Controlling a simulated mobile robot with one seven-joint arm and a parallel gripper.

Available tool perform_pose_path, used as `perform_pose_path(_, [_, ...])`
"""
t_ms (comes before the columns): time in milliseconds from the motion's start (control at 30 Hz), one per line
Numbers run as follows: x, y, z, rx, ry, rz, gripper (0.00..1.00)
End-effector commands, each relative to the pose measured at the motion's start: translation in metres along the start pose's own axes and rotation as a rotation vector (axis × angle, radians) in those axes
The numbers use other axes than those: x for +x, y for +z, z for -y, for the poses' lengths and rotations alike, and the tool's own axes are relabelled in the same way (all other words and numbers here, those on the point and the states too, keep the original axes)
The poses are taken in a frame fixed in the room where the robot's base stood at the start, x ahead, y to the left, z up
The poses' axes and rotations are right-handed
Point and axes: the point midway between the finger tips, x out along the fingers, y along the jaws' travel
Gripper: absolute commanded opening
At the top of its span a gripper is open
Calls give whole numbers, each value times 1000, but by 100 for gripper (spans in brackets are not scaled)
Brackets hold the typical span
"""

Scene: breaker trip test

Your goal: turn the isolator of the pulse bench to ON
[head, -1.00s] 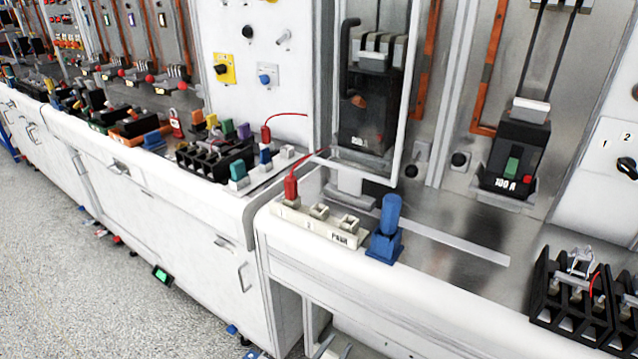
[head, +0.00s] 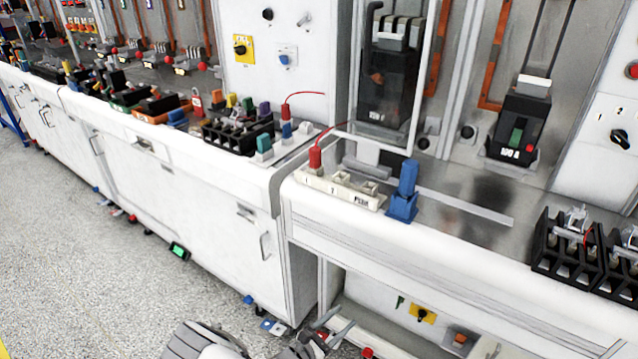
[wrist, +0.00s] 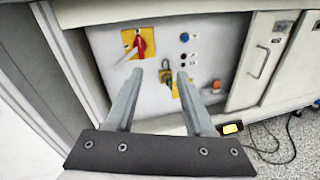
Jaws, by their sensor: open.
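A rotary switch with a red handle on a yellow plate (wrist: 133,38), which looks like the isolator, is on a pale panel in the wrist view. The handle stands roughly upright, slightly tilted; its ON/OFF marks are too small to read. A pale strip lies at its lower left. My gripper (wrist: 160,72) is open and empty, its fingertips below and right of the red handle, apart from it in the picture. In the head view, my gripper (head: 335,325) is low at the bottom edge, beside the bench's underside; the red-handled switch is not clear there.
A second yellow plate with a dark part (wrist: 170,83) shows between the fingers. A blue button (wrist: 184,37) and an orange button (wrist: 216,85) are to the right. A white cabinet (wrist: 262,60) stands further right. Above is the bench top (head: 480,250) with a blue connector (head: 402,190).

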Motion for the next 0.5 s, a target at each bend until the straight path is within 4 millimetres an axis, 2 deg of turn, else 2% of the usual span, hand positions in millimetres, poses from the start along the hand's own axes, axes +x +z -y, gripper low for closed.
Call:
perform_pose_path(33, [1,17,-3,43,-52,-13,54])
perform_pose_path(500, [6,152,6,438,-551,-157,54])
